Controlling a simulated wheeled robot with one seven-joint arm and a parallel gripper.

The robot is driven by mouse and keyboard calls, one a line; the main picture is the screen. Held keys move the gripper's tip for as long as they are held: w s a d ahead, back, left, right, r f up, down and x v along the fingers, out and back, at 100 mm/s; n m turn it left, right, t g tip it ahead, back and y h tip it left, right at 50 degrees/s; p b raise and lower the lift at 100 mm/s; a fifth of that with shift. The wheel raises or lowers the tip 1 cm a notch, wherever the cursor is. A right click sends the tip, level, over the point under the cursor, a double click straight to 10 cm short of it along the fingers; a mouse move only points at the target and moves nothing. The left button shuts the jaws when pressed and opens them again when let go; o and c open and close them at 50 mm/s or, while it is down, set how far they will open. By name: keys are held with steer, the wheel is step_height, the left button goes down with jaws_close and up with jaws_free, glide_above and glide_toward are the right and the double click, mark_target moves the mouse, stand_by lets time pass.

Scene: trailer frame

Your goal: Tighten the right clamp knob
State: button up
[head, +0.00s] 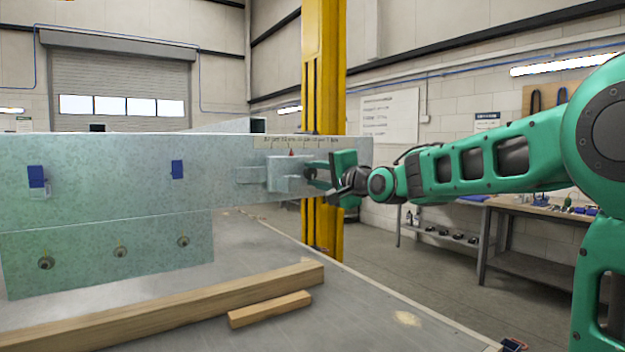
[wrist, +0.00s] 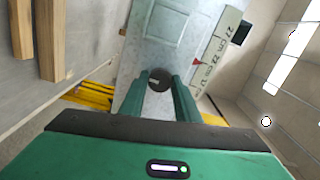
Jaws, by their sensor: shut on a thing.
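The right clamp knob (wrist: 160,80) is a dark round knob on the face of a grey metal clamp block. In the wrist view it sits between the tips of my two green fingers. My gripper (wrist: 160,84) is shut on the knob. In the head view my gripper (head: 318,178) reaches in from the right to the clamp block (head: 285,173), and its fingers hide most of the knob. The block sits on a long grey metal beam (head: 110,165). A ruler scale (head: 270,142) with a red pointer (head: 291,152) runs above the block; the pointer also shows in the wrist view (wrist: 198,62).
A yellow post (head: 324,70) stands close behind the beam end. Wooden bars (head: 200,305) lie on the grey table (head: 330,325) in front. A workbench (head: 530,208) with tools stands at the right. The space before the clamp is clear.

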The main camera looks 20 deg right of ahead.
steer(key=shift+d+f, duration=0.1)
steer(key=shift+f, duration=0.15)
stand_by(0.3)
steer(key=o, duration=1)
steer(key=shift+o, duration=0.2)
steer(key=shift+r, duration=0.1)
steer(key=v, duration=1)
steer(key=shift+s, duration=0.3)
steer(key=shift+d, duration=0.1)
